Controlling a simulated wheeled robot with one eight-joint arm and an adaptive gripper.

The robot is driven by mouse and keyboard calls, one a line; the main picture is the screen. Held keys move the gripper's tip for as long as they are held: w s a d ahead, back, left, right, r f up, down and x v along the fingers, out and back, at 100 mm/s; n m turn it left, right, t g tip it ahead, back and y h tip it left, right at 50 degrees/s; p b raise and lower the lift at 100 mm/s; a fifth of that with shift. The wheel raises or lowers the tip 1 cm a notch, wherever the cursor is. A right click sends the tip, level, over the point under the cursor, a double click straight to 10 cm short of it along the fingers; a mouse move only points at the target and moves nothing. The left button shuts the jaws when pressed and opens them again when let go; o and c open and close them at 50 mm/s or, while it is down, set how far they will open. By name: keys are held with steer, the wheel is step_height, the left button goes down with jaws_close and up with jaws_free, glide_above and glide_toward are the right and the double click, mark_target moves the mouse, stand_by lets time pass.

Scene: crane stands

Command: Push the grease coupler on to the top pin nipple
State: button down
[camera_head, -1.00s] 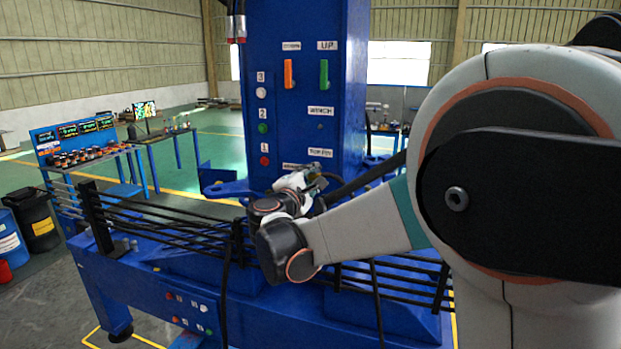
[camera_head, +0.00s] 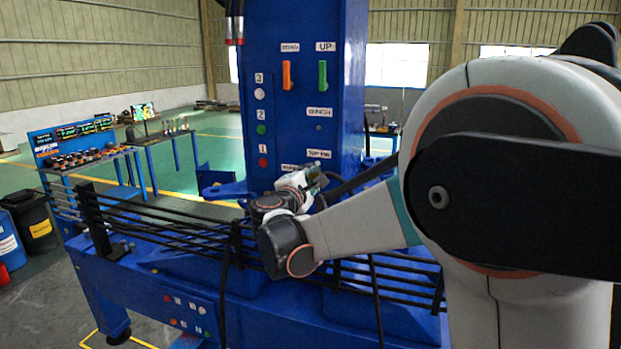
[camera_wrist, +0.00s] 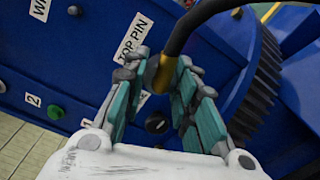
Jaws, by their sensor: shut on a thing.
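My gripper (camera_wrist: 158,84) is shut on the grease coupler (camera_wrist: 163,72), a brass-coloured piece with a black hose running up from it in the wrist view. Its teal-padded fingers stand either side. The coupler is right beside the "TOP PIN" label (camera_wrist: 133,38) on the blue column face. The top pin nipple is not visible, and I cannot tell whether the coupler touches it. In the head view my gripper (camera_head: 312,182) is just below the "TOP PIN" label (camera_head: 319,154), and the coupler cannot be made out.
A dark round fitting (camera_wrist: 156,122) shows between my fingers. The winch fitting (camera_head: 319,128) is above. Orange (camera_head: 287,75) and green levers (camera_head: 323,75) are higher on the column. Black rails (camera_head: 170,228) run in front. A toothed blue part (camera_wrist: 258,85) is close at right.

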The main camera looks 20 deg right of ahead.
steer(key=shift+w, duration=0.1)
steer(key=c, duration=1.2)
jaws_free()
steer(key=v, duration=0.5)
steer(key=shift+r, duration=0.15)
